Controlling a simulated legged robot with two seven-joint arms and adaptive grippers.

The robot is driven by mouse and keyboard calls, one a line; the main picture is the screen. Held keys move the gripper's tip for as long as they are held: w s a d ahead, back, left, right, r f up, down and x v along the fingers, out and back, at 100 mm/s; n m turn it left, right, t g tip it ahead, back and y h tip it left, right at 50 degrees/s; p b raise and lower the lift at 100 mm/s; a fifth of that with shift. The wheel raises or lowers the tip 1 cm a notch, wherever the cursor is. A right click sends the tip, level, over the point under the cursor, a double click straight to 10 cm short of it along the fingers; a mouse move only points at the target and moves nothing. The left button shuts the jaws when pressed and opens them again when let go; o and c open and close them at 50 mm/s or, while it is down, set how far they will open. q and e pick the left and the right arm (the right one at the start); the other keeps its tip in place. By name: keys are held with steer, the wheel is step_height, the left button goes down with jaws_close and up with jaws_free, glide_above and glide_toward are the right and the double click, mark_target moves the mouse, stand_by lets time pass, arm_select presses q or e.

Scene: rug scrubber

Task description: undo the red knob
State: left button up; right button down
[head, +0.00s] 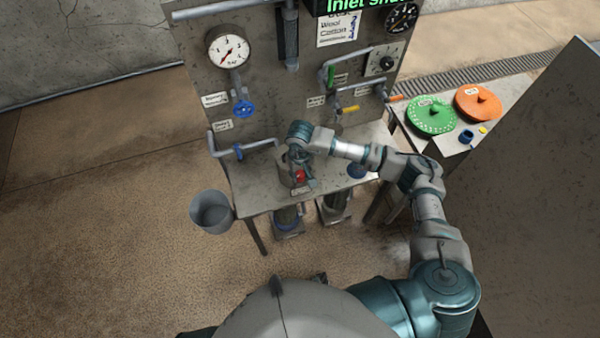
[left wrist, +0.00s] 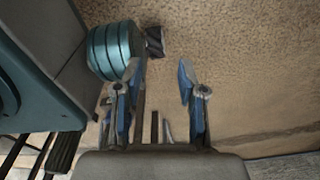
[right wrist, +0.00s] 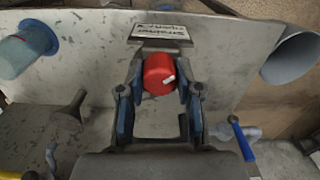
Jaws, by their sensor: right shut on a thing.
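The red knob (right wrist: 159,74) shows in the right wrist view between the two fingers of my right gripper (right wrist: 158,88), which is shut on it. A small white mark is on the knob's face. In the head view the red knob (head: 299,175) sits at the front of the grey bench, partly hidden by my right gripper (head: 303,170). A label plate lies just beyond the knob in the right wrist view. My left gripper (left wrist: 158,85) is open and empty above the brown floor, away from the bench.
A blue valve handle (right wrist: 242,138) and pipes are close to my right gripper. The upright panel has a gauge (head: 228,50) and a blue wheel (head: 243,108). Green (head: 431,115) and orange (head: 477,103) lids lie at right.

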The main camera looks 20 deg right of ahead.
mark_target(300, 173)
steer(key=m+b, duration=0.2)
steer(key=m, duration=0.2)
steer(key=shift+f, duration=0.15)
arm_select(q)
steer(key=w+d+r+b, duration=0.1)
steer(key=w+r, duration=0.3)
steer(key=w, duration=0.4)
steer(key=shift+d+t, duration=0.25)
steer(key=shift+t, duration=0.05)
arm_select(e)
steer(key=shift+m, duration=1.1)
steer(key=c, duration=0.8)
jaws_free()
steer(key=shift+o, duration=0.2)
steer(key=shift+r, duration=0.25)
step_height(300, 173, up, 12)
steer(key=shift+f, duration=0.2)
